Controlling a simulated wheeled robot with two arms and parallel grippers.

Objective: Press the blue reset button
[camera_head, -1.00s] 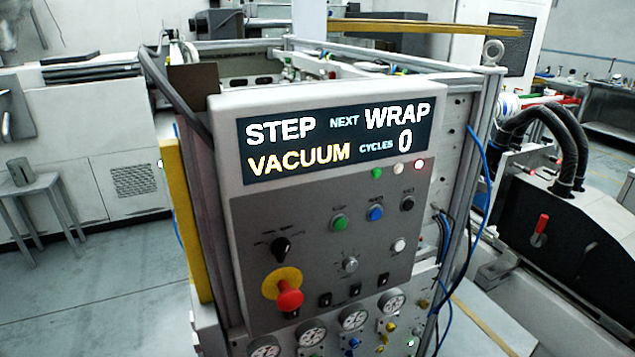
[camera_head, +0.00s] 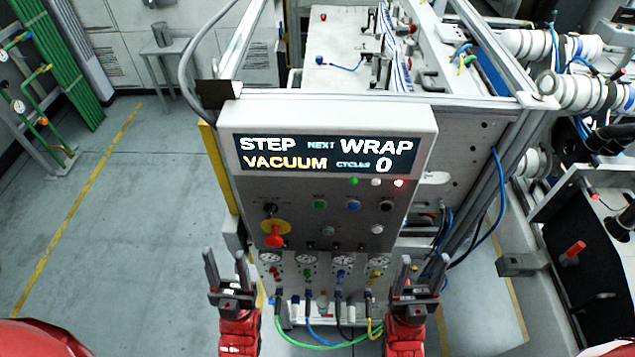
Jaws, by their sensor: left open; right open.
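The blue reset button (camera_head: 353,205) is on the grey control panel (camera_head: 300,225), below the display, between a green button (camera_head: 320,204) and a black one (camera_head: 386,205). The display (camera_head: 325,156) reads STEP VACUUM, NEXT WRAP, CYCLES 0. My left gripper (camera_head: 226,268) is open and empty, fingers up, left of and below the panel's lower left corner in the picture. My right gripper (camera_head: 405,273) is open and empty, fingers up, below and right of the blue button, in front of the gauge row. Neither gripper appears to touch the panel.
A red emergency stop (camera_head: 274,240) sticks out at the panel's lower left. Gauges (camera_head: 343,260) and hoses (camera_head: 322,335) line the machine below. A red-handled black unit (camera_head: 573,250) stands at right. The floor at left (camera_head: 120,240) is open.

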